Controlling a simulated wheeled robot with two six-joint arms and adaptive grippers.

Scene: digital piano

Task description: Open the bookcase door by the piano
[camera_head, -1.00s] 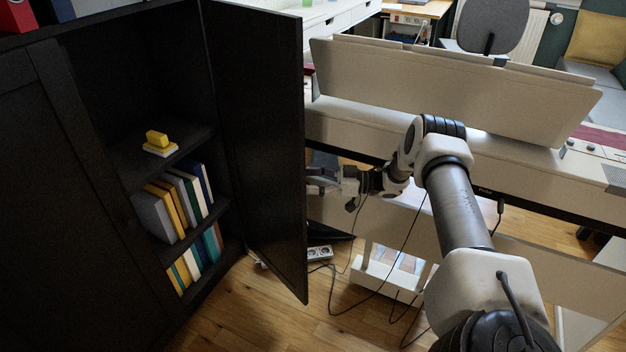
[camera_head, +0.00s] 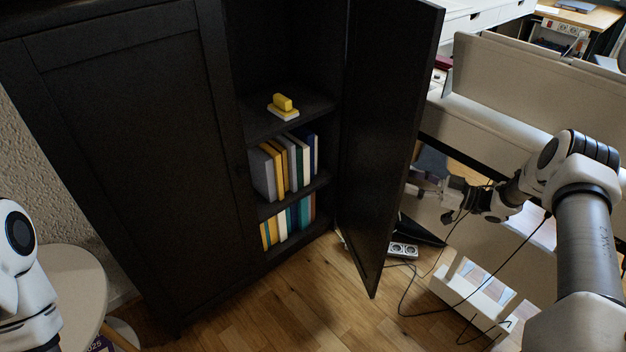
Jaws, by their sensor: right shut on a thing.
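The black bookcase (camera_head: 140,130) stands at the left. Its right-hand door (camera_head: 385,130) is swung wide open, sticking out towards me, with its inner face in view. The left-hand door panel (camera_head: 140,150) is closed. My right gripper (camera_head: 418,185) is shut on the open door from its outer side, near the free edge. The fingertips are partly hidden behind the door, so the part gripped cannot be seen. My left arm shows only as a white link at the lower left edge; its gripper is out of view.
Shelves inside hold several books (camera_head: 286,165) and a yellow object (camera_head: 283,102) on a white base. The cream piano (camera_head: 500,115) stands right of the door. A power strip (camera_head: 403,250) and cables lie on the floor. A round side table (camera_head: 75,290) is at the left. Wooden floor before the bookcase is clear.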

